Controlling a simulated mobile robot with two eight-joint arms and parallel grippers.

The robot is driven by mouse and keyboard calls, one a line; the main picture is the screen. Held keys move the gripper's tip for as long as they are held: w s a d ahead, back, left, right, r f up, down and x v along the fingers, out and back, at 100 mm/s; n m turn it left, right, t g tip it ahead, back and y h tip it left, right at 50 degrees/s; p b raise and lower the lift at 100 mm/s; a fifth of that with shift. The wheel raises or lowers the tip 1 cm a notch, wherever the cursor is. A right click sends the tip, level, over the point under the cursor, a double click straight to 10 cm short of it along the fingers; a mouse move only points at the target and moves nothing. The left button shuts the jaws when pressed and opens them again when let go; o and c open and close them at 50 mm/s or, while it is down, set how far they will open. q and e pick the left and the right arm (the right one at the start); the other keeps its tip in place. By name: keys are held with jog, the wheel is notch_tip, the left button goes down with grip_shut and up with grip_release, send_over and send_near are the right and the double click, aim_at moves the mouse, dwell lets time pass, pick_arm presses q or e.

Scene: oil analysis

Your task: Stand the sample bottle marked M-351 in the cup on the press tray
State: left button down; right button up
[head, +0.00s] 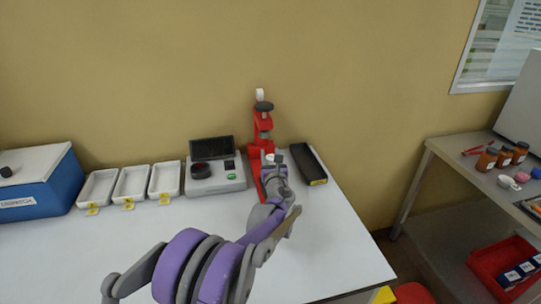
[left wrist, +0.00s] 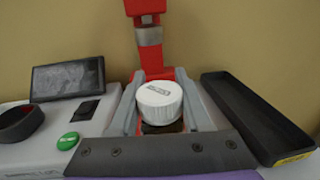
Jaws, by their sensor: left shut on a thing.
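My left gripper (head: 271,168) is at the foot of the red press (head: 263,128). In the left wrist view its grey fingers (left wrist: 160,110) are shut on a bottle with a white cap (left wrist: 159,100). The cap carries a small label too small to read, so I cannot tell whether it says M-351. The bottle looks upright, in front of the red press column (left wrist: 152,60). In the head view the white cap (head: 269,157) shows between the fingers. The cup and tray of the press are hidden by the bottle and gripper, so I cannot tell whether the bottle touches them.
Left of the press stands a grey instrument (head: 216,178) with a dark screen and green button. A black tray (head: 309,164) lies close on the right. White trays (head: 131,183) and a blue box (head: 38,185) stand left. Brown bottles (head: 487,159) stand on the side table.

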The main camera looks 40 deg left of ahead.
pick_arm(q)
jog(key=shift+c, duration=1.8)
grip_release()
jog(key=shift+f, duration=0.1)
jog(key=shift+s+d+r+p, duration=0.1)
jog(key=shift+r+p, duration=0.2)
jog(key=shift+r, duration=0.15)
jog(key=v, duration=1.1)
jog(key=shift+s+d+b, duration=0.25)
jog(key=shift+s+b, duration=0.05)
jog(key=shift+f, duration=0.1)
